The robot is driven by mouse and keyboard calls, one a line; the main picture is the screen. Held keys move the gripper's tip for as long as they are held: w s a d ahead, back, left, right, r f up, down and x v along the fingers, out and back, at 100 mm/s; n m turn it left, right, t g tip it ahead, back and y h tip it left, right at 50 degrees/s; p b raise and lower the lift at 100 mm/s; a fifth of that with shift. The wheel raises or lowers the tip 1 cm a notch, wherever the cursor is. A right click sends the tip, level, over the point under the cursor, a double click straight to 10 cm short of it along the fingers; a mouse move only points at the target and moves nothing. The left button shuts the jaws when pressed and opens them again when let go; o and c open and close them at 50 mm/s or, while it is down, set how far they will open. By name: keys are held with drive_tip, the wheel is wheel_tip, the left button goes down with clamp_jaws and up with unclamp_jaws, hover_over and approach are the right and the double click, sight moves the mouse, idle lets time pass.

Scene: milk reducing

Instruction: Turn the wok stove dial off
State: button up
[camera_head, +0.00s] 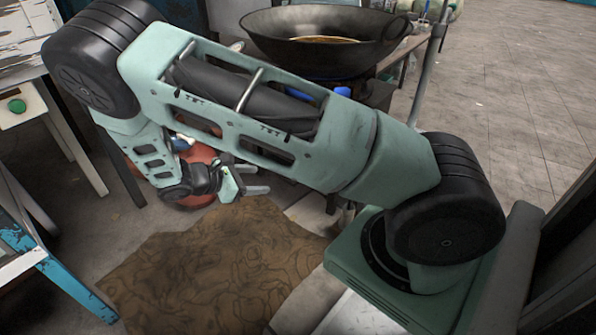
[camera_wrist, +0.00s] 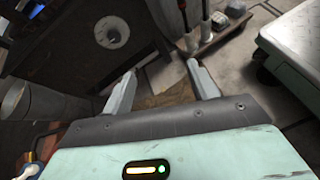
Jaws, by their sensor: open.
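The large dark wok (camera_head: 325,32) sits at the top centre of the head view, with brownish contents in it. My arm crosses in front of the stove below it and hides most of the stove's front. In the wrist view, a round pale dial (camera_wrist: 112,32) with a dark centre is on a dark panel (camera_wrist: 75,55), ahead of and left of my fingers. My gripper (camera_wrist: 162,88) is open, with nothing between its fingers, and apart from the dial. In the head view my gripper (camera_head: 248,182) is low, left of centre. The dial's setting cannot be read.
A brown patterned mat (camera_head: 200,270) lies on the floor below my gripper. A reddish round object (camera_head: 195,195) is behind it. A white table with a green button (camera_head: 17,105) stands left. Upright handles (camera_wrist: 205,12) and a metal pot (camera_wrist: 14,105) show in the wrist view.

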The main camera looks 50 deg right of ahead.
drive_tip(key=w+d+f+n+t+h+b, duration=0.3)
drive_tip(key=w+d+f+n+h+b, duration=0.15)
drive_tip(key=w+d+f+h, duration=0.35)
drive_tip(key=s+d+f+y+b, duration=0.1)
drive_tip(key=d+y+b, duration=0.1)
drive_tip(key=d+b, duration=0.7)
drive_tip(key=d, duration=0.8)
drive_tip(key=shift+d, duration=0.15)
drive_tip(key=shift+s, duration=0.1)
drive_tip(key=c, duration=1)
